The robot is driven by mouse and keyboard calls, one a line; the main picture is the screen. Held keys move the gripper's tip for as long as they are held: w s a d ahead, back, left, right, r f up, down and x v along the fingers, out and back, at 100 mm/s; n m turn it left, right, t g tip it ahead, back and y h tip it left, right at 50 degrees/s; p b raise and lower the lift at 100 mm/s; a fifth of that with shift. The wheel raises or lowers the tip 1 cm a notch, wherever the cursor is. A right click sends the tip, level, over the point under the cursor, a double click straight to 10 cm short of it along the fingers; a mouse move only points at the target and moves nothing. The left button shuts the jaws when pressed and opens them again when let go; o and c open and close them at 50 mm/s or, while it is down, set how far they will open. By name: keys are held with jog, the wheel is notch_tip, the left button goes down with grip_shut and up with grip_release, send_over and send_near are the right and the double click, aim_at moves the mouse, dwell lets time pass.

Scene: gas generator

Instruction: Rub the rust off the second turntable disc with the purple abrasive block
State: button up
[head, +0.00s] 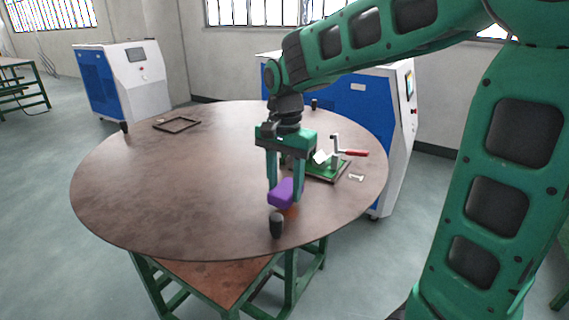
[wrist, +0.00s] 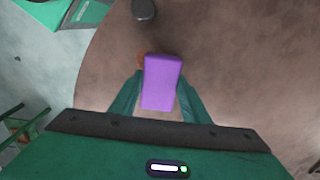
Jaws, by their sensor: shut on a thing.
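My gripper (head: 285,190) points down over the near right part of a large round brown disc (head: 190,190). It is shut on the purple abrasive block (head: 281,194), which also shows between the fingers in the wrist view (wrist: 161,83). An orange rust patch (wrist: 142,60) shows beside the block's far left corner in the wrist view; the block hides part of it. The block is at or just above the disc; I cannot tell whether it touches. Whether this disc is the second turntable disc is unclear.
A dark upright knob (head: 276,225) stands close to the block, near the disc's front edge. A green-based device with a red-handled crank (head: 350,152) sits behind on the right, beside a small pale marker (head: 357,178). A dark square frame (head: 177,124) lies back left. The disc's left side is clear.

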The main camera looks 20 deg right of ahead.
jog(key=shift+r, duration=0.65)
jog(key=shift+w+r, duration=0.1)
jog(key=shift+r, duration=0.2)
jog(key=shift+d+r, duration=0.1)
jog(key=shift+r, duration=2.2)
jog(key=shift+s+f, duration=0.85)
jog(key=shift+s, duration=0.15)
